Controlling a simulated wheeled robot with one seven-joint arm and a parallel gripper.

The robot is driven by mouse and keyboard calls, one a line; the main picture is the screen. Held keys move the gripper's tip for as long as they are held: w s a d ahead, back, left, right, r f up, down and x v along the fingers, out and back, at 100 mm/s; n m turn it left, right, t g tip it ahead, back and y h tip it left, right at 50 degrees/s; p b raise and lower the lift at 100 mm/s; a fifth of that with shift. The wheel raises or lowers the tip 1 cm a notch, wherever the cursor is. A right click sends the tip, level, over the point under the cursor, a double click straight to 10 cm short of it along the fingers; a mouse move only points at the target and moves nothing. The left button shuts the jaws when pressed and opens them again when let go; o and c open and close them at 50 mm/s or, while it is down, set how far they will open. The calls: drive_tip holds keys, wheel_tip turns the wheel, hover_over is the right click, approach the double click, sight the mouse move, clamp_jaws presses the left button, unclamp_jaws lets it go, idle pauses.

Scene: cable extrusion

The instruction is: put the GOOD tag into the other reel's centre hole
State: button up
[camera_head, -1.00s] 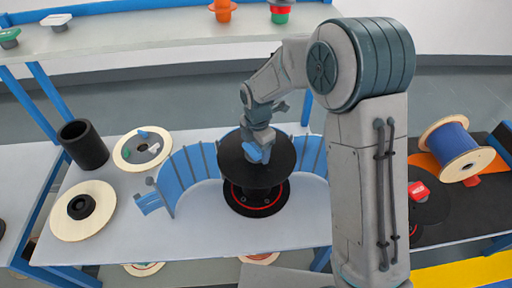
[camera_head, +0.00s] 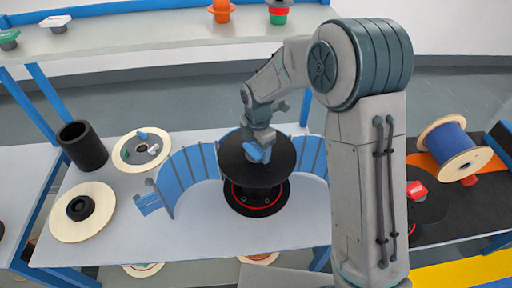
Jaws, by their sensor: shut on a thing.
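My gripper (camera_head: 258,146) is low over the top flange of a black reel (camera_head: 277,161) in the middle of the table. It is shut on a small blue piece (camera_head: 257,153). No lettering is readable, so I cannot tell whether this piece is the GOOD tag. The arm and gripper hide the black reel's centre hole, and I cannot tell whether the piece touches the reel. Another pale reel (camera_head: 65,226) with a black hub (camera_head: 80,207) lies at front left.
A curved blue slatted guard (camera_head: 184,179) stands around the black reel. A black cylinder (camera_head: 83,147) stands at back left. A blue-wound reel (camera_head: 455,150) and a red tag (camera_head: 416,190) are at right. A shelf (camera_head: 150,42) with coloured pieces runs behind. The front table is clear.

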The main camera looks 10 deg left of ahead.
drive_tip(key=shift+w+d+f+p, duration=0.1)
drive_tip(key=shift+d+f+p, duration=0.2)
drive_tip(key=shift+d, duration=0.15)
drive_tip(key=shift+w+r, duration=0.15)
drive_tip(key=shift+r, duration=0.15)
drive_tip(key=shift+a+r+p, duration=0.25)
drive_tip(key=shift+p, duration=0.1)
idle(0.3)
drive_tip(key=shift+f+b, duration=0.3)
drive_tip(key=shift+f, duration=0.1)
drive_tip(key=shift+s+f, duration=0.25)
drive_tip(key=shift+s+d+f+b, duration=0.15)
drive_tip(key=shift+s+f+b, duration=0.05)
drive_tip(key=shift+f+b, duration=0.15)
drive_tip(key=shift+w+r+p, duration=0.2)
drive_tip(key=shift+r+p, duration=0.35)
drive_tip(key=shift+r, duration=0.05)
